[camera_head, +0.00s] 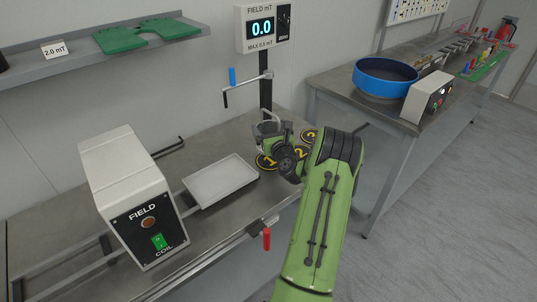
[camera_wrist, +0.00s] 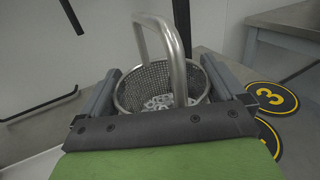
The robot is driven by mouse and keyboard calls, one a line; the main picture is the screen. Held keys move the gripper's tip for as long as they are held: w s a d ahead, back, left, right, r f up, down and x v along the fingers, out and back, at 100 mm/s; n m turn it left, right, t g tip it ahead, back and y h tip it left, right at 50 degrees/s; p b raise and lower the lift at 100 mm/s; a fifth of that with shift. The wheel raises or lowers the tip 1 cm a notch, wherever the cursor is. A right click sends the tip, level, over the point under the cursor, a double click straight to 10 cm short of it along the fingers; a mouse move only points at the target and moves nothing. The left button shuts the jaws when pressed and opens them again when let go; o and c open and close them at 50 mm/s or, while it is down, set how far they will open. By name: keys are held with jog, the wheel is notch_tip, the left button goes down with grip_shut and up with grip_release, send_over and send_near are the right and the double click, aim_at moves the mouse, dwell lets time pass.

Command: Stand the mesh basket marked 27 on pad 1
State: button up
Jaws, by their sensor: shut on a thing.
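My gripper (camera_head: 273,132) is shut on a mesh basket (camera_wrist: 128,96), with one finger on each side of it. The basket is round and metallic, upright, with a tall bent handle (camera_wrist: 175,50) and several small pale metal parts inside. In the head view the basket (camera_head: 266,127) is mostly hidden by my gripper; no number on it can be read. Pad 1 (camera_head: 265,162), a black disc with a yellow ring, shows just below the basket and gripper. I cannot tell whether the basket touches it.
Pad 2 (camera_head: 299,154) and pad 3 (camera_head: 308,135) lie to the right of pad 1. A white tray (camera_head: 220,182) and the field coil box (camera_head: 135,195) stand to the left. A post with a field meter (camera_head: 264,28) and a crank (camera_head: 248,84) rise behind. A blue sieve (camera_head: 385,78) is on the right bench.

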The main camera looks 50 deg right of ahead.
notch_tip(320, 180, down, 6)
jog(key=shift+f+b, duration=0.1)
jog(key=shift+b, duration=1)
jog(key=o, duration=1.3)
jog(key=shift+r, duration=0.2)
jog(key=b+v, duration=0.2)
jog(key=v, duration=0.4)
jog(key=b+v, duration=0.1)
jog(key=v, duration=0.4)
jog(key=shift+s+a+f+b, duration=0.15)
jog(key=shift+s+f+b, duration=0.05)
jog(key=shift+s+b, duration=0.15)
jog(key=shift+s+a+r, duration=0.15)
jog(key=shift+a, duration=0.05)
